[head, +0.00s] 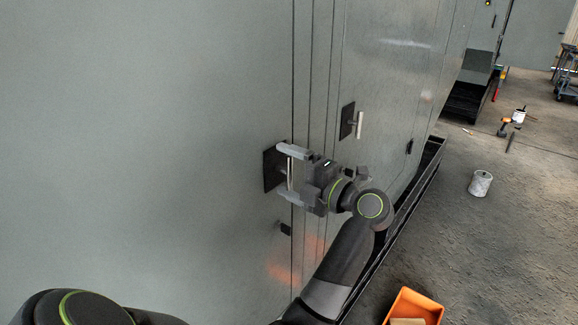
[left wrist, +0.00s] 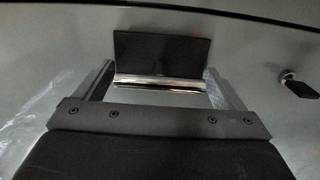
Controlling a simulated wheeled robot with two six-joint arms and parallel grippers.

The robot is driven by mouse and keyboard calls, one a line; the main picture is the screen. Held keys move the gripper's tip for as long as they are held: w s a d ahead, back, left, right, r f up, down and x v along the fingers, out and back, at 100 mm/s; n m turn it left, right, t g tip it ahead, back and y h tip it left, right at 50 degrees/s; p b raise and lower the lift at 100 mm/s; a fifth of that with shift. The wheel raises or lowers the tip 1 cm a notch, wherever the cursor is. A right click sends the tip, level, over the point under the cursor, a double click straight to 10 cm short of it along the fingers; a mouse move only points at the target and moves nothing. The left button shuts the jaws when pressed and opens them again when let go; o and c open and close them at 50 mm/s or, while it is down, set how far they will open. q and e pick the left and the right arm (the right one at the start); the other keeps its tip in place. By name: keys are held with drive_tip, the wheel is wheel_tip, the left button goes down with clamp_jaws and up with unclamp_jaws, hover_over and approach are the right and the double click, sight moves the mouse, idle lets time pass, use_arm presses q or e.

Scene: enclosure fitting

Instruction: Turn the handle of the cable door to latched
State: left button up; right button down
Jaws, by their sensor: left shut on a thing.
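The cable door (head: 150,130) is a large grey panel on the left of the head view, lying flush with its neighbour at the seam. Its handle (head: 290,176) is a shiny bar on a black square plate (head: 269,170), standing upright in the head view. My left gripper (head: 284,172) is shut on the handle, one finger at its upper end and one at its lower end. In the left wrist view, the bar (left wrist: 160,82) lies crosswise between the fingers, with the black plate (left wrist: 160,52) behind it. My right gripper is not in view.
A second handle (head: 360,125) on a black plate is on the neighbouring panel. A small black fitting (head: 286,229) sits below my gripper. A dark ledge (head: 425,180) runs along the cabinet base. An orange bin (head: 432,306) and a white can (head: 481,183) stand on the floor.

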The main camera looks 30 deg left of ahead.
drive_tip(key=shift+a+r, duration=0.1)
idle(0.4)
use_arm(q)
drive_tip(key=o, duration=0.7)
drive_tip(key=shift+d, duration=0.15)
